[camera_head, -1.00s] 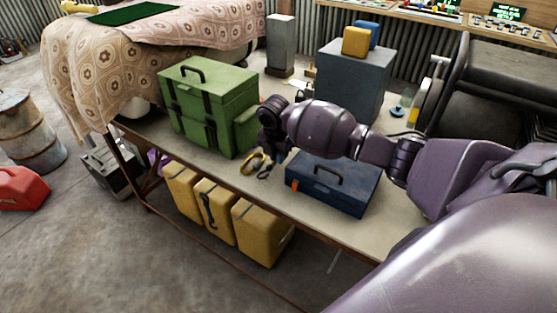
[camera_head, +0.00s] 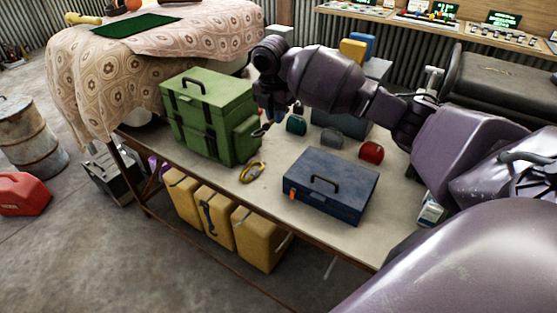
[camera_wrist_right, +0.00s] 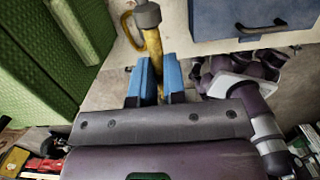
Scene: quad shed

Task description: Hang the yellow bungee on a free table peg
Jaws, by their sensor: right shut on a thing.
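My right gripper (camera_head: 264,128) is above the workbench, close to the right side of the green case. In the right wrist view its blue finger pads (camera_wrist_right: 157,82) are closed on the yellow bungee (camera_wrist_right: 153,45), whose grey end cap points away from me. A yellow loop shows beside that cap. In the head view the yellow bungee's loop (camera_head: 253,173) shows below the gripper against the tabletop; I cannot tell whether it touches. A dark hook-shaped piece (camera_head: 206,215) shows below the table's front edge, before the yellow containers. Table pegs are too small to make out. My left gripper is out of view.
The green case (camera_head: 210,115) stands left of the gripper, and a blue toolbox (camera_head: 330,185) sits to its right near the front edge. Teal and red small items (camera_head: 371,152) lie behind the toolbox. Yellow containers (camera_head: 220,217) stand under the workbench (camera_head: 225,178).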

